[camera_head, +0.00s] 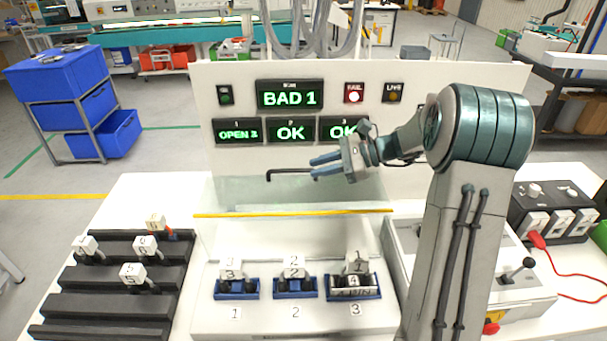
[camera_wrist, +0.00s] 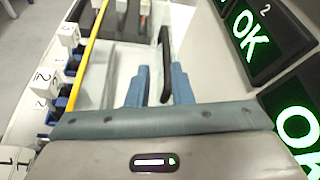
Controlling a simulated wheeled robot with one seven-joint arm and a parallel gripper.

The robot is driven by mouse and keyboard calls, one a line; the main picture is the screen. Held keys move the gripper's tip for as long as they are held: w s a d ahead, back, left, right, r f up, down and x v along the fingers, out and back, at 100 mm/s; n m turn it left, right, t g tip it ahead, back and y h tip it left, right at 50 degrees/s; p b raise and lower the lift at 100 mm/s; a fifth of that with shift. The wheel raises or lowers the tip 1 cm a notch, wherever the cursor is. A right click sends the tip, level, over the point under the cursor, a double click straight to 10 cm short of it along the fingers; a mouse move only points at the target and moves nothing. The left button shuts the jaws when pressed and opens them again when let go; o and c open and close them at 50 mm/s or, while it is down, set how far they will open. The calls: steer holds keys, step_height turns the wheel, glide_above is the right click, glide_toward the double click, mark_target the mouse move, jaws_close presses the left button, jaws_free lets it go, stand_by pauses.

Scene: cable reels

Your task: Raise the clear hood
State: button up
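The clear hood (camera_head: 235,192) is a see-through panel with a yellow edge strip (camera_head: 290,213) above the white bench fixture. In the wrist view, the yellow strip (camera_wrist: 88,57) runs at a slant on the left. A black bar handle (camera_head: 290,170) shows at the hood, in front of the display panel. My gripper (camera_head: 318,167) reaches it from the right. In the wrist view, the blue fingers of my gripper (camera_wrist: 160,88) are apart, with the black handle (camera_wrist: 165,65) between them, nearer the right finger. I cannot tell whether they touch it.
The display panel (camera_head: 240,75) stands behind and reads BAD 1, with the FAIL lamp lit. Below the yellow strip, numbered plugs sit in blue sockets (camera_head: 295,291). A black ribbed rack (camera_head: 80,305) stands left, and a grey box with a lever (camera_head: 515,285) stands right.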

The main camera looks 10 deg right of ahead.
steer(key=b+v, duration=0.1)
steer(key=v, duration=0.6)
steer(key=shift+s+d+r, duration=0.1)
steer(key=shift+d, duration=0.25)
steer(key=shift+s+a, duration=0.2)
steer(key=shift+a, duration=0.05)
steer(key=s+a+n+h, duration=0.1)
steer(key=s, duration=0.1)
steer(key=s+a+n+g+h, duration=0.1)
steer(key=a, duration=0.1)
steer(key=s+a+n+h, duration=0.1)
steer(key=s, duration=0.1)
steer(key=shift+s+a+r+g, duration=0.15)
steer(key=shift+s+a+g, duration=0.1)
steer(key=shift+s+g, duration=0.15)
steer(key=s+f+n+t+h, duration=0.2)
steer(key=s+n+h, duration=0.8)
steer(key=s, duration=1.1)
steer(key=f+n, duration=0.1)
steer(key=n, duration=0.2)
steer(key=shift+n+t, duration=0.3)
steer(key=shift+n, duration=0.1)
